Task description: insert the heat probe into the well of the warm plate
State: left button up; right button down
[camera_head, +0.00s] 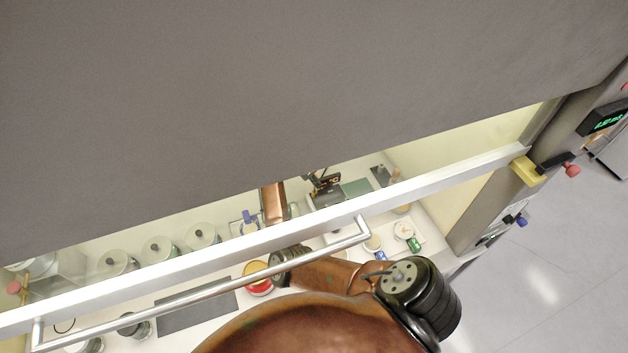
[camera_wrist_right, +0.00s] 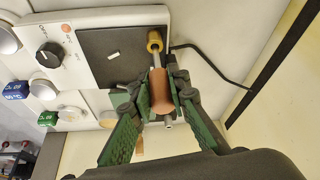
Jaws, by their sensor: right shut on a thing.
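The warm plate (camera_wrist_right: 85,62) is a white box with a dark square top, a black knob and a red button, in the upper left of the right wrist view. A brass-coloured ring, the well (camera_wrist_right: 154,36), stands at the right edge of the dark top. My right gripper (camera_wrist_right: 162,84) is shut on the heat probe (camera_wrist_right: 160,98), gripping its copper-brown handle. The probe's thin metal rod points at the ring and its end meets the ring in the picture; I cannot tell whether it is inside. In the head view my right gripper (camera_head: 323,183) shows small behind the sash. My left gripper is out of view.
In the head view a grey sash (camera_head: 300,90) with a metal handle bar (camera_head: 200,292) covers much of the hood. Several round jars stand at left. A black cable (camera_wrist_right: 215,62) curves right of the ring, near the wall. Blue and green tagged items sit in front of the plate.

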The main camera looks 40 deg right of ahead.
jog(key=shift+f+b, duration=0.4)
jog(key=shift+f, duration=0.75)
jog(key=c, duration=1.8)
grip_release()
jog(key=shift+r, duration=0.1)
jog(key=shift+o, duration=0.2)
jog(key=v, duration=1.2)
